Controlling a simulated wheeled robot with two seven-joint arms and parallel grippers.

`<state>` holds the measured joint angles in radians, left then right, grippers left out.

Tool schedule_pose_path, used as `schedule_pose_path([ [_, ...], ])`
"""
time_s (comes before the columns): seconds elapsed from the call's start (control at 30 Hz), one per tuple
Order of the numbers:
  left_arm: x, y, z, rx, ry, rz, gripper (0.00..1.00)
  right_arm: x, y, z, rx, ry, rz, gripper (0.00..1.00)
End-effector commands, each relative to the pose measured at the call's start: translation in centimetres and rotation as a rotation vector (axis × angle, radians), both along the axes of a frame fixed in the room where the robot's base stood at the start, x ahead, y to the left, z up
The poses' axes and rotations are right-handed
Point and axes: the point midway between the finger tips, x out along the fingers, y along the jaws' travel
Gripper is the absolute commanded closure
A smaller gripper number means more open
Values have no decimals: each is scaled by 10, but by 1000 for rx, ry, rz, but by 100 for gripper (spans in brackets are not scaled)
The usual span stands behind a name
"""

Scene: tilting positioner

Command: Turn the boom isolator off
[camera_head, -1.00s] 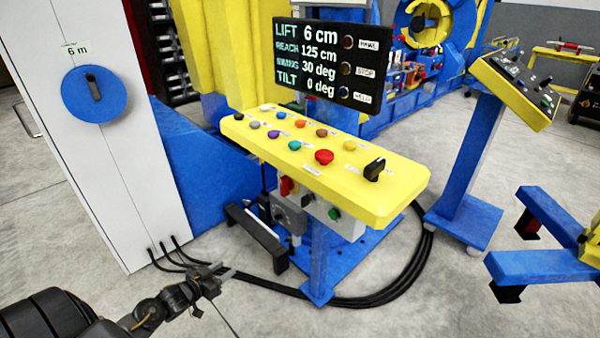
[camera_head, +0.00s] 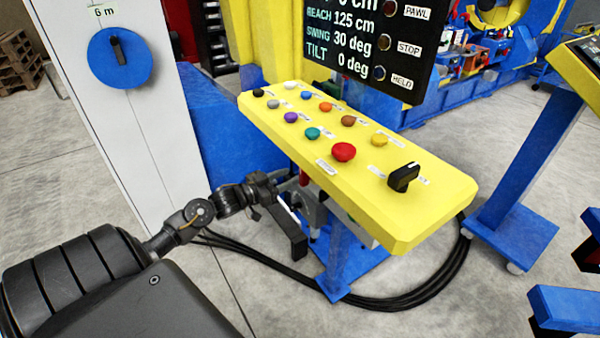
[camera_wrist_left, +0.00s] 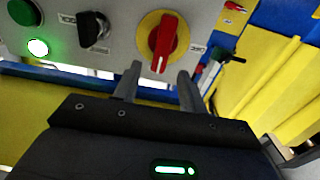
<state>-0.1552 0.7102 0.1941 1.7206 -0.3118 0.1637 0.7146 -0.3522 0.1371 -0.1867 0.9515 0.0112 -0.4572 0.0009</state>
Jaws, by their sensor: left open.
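In the left wrist view a red rotary handle (camera_wrist_left: 163,42) sits on a round yellow plate (camera_wrist_left: 147,28) on a grey panel, its pointer standing nearly upright. It looks like an isolator, but its label cannot be read. My left gripper (camera_wrist_left: 160,80) is open just below the handle, with one finger toward each side and nothing between them. In the head view the left gripper (camera_head: 284,180) is under the left edge of the yellow console (camera_head: 430,213), near the panel below it. The handle cannot be made out there. My right gripper is not in view.
A black knob (camera_wrist_left: 93,30) and a lit green lamp (camera_wrist_left: 38,48) are left of the handle. The console top carries several coloured buttons, a red mushroom button (camera_head: 343,152) and a black selector (camera_head: 403,177). Black cables (camera_head: 400,297) lie on the floor. A display (camera_head: 365,45) stands behind.

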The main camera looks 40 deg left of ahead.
Motion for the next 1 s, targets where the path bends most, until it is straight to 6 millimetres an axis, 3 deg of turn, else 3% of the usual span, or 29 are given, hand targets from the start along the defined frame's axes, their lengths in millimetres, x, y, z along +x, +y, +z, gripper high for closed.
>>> schedule_pose_path([
  [0.1, 22, -6, 1, -2, -3, 1, 58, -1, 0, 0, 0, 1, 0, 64],
  [0.3, 44, -13, 0, 0, 0, 2, 58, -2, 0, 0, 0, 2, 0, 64],
  [0.7, 50, -15, -1, 0, 1, 2, 58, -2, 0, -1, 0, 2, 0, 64],
  [1.0, 50, -15, -1, 1, 1, 2, 97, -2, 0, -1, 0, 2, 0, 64],
])
